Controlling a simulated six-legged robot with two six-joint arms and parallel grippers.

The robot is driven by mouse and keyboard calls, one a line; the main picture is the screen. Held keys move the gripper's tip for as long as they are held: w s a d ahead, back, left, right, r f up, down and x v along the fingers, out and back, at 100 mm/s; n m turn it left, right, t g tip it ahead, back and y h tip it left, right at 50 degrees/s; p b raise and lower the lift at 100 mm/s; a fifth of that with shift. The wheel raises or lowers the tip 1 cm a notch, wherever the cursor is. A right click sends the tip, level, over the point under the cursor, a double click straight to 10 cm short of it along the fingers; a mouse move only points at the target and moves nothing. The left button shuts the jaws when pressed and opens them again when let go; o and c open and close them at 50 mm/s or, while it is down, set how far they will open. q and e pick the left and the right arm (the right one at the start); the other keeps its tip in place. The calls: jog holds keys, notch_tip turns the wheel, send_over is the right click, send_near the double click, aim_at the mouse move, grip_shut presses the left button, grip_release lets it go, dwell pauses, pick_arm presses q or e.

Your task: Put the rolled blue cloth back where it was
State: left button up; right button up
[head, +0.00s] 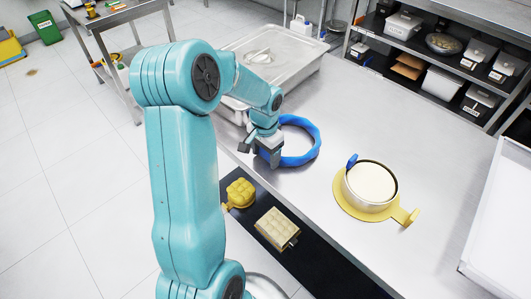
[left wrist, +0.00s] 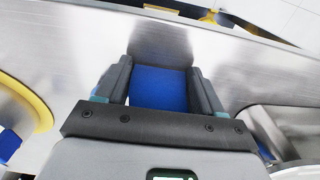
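The rolled blue cloth (head: 303,152) is a thick bent ring on the steel table, or very close above it; I cannot tell which. My left gripper (head: 270,156) is at the ring's left side. In the left wrist view blue cloth (left wrist: 158,88) fills the space between the fingers of my left gripper (left wrist: 163,85) and seems to touch both, with no gap showing. The gripper looks shut on it. The part of the ring under the gripper is hidden. My right gripper is not in view.
A round pan (head: 370,184) on a yellow board (head: 350,210) stands to the right, with a blue piece at its rim. A large lidded tray (head: 290,70) is behind. Clear steel lies between ring and pan.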

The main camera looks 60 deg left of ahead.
pick_arm(q)
jog(key=shift+s+r, duration=0.1)
jog(key=shift+r, duration=0.05)
notch_tip(320, 180, up, 12)
dwell(0.5)
jog(key=shift+s, duration=0.2)
